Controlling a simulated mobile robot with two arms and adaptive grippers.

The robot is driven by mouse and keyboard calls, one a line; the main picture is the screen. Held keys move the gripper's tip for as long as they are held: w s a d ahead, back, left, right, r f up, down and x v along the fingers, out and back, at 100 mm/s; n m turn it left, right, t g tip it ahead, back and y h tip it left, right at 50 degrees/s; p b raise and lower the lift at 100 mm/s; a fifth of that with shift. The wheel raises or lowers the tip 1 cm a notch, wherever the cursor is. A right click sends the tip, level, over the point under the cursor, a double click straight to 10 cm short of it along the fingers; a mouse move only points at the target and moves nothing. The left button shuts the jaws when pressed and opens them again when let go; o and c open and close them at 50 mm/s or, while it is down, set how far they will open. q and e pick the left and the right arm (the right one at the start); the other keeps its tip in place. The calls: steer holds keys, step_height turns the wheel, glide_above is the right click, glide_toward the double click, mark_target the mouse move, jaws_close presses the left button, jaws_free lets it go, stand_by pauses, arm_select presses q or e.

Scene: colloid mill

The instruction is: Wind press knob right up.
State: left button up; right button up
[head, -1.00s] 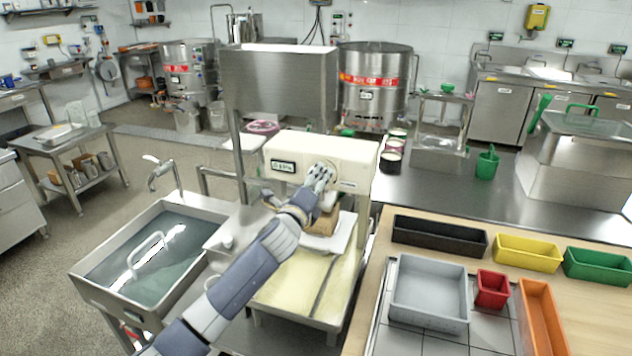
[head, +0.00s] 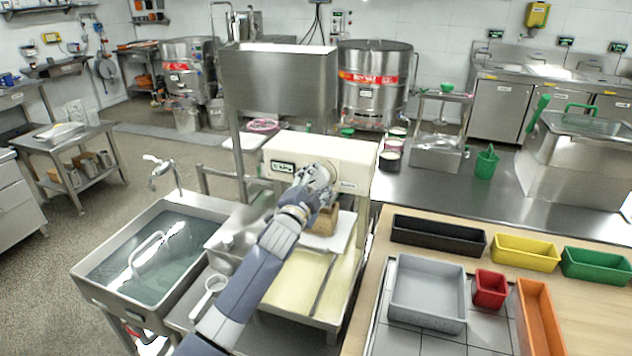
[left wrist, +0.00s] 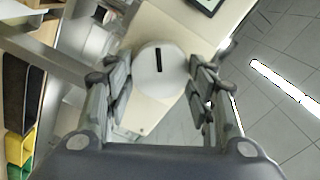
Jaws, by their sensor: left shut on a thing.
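The press knob (left wrist: 161,71) is a round white knob with a dark slot across its face, on the front of the cream press housing (head: 350,168). In the left wrist view it sits between the two fingers of my left gripper (left wrist: 160,82), which is shut on it. In the head view my left gripper (head: 322,180) is at the housing front and hides part of the knob. A brown block (head: 322,222) is below the gripper on a white board (head: 340,238). My right gripper is not in view.
A water-filled sink (head: 150,250) stands at the left. A steel hopper (head: 278,85) rises behind the housing. At the right, a wooden table holds a grey tray (head: 428,325), a black bin (head: 438,236) and coloured bins. A white ladle (head: 207,298) lies beside the sink.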

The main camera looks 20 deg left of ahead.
arm_select(q)
steer(key=n+p, duration=0.1)
steer(key=n, duration=0.4)
steer(key=shift+n, duration=0.3)
steer(key=n, duration=0.4)
steer(key=shift+a+n+p, duration=0.1)
steer(key=shift+n+p, duration=0.3)
steer(key=o, duration=1.1)
steer(key=s, duration=1.2)
steer(key=shift+a, duration=0.2)
